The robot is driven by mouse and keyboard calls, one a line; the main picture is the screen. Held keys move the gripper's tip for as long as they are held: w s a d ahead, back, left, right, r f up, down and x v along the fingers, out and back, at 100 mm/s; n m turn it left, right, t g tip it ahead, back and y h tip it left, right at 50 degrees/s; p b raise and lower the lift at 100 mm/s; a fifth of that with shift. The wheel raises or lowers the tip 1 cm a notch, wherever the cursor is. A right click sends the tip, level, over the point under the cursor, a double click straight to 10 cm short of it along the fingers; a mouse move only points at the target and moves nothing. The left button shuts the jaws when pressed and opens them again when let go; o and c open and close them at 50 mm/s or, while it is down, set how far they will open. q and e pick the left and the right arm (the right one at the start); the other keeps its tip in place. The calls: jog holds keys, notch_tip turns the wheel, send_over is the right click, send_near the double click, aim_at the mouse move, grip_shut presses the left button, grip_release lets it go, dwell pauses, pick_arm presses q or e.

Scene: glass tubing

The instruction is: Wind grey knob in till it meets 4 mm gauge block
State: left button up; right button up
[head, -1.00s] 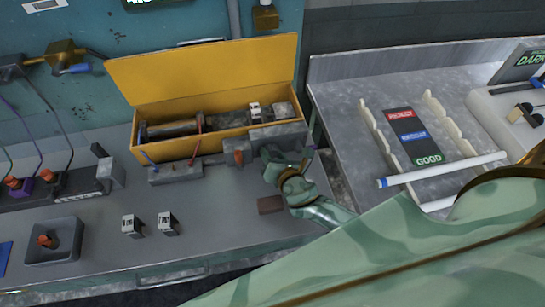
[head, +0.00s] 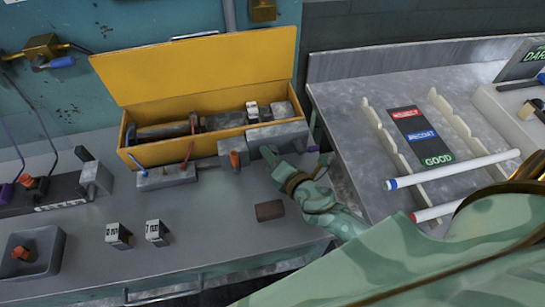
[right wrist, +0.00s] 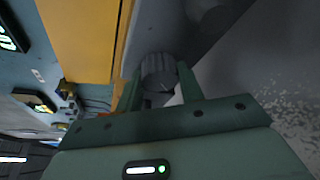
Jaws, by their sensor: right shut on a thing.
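My right gripper (right wrist: 158,88) is shut on the ribbed grey knob (right wrist: 158,72), which shows between its two green fingers in the right wrist view. In the head view the right gripper (head: 288,163) is at the front right end of the grey block (head: 280,134), and the knob is hidden there. A small light block with a dark label (head: 252,112) is in the yellow box; its label is too blurred to read. Two similar labelled blocks (head: 118,235) (head: 157,232) stand on the bench and seem to read 12 and 7. My left gripper is not in view.
The yellow box (head: 147,162) has its lid open and holds a dark cylinder. A brown block (head: 269,210) lies near my right forearm. A grey tray (head: 55,243) is at left. The right table (head: 345,135) carries white racks and tubes.

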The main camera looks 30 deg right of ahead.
jog(key=o, duration=1)
jog(key=v, duration=0.8)
jog(key=shift+s+f, duration=0.15)
jog(key=shift+s, duration=0.1)
jog(key=b+v, duration=0.2)
jog(key=v, duration=0.4)
jog(key=shift+s+d+b, duration=0.1)
jog(key=shift+s+b, duration=0.25)
jog(key=shift+s, duration=0.05)
jog(key=shift+s+r, duration=0.4)
jog(key=shift+s, duration=0.05)
jog(key=shift+s+f, duration=0.1)
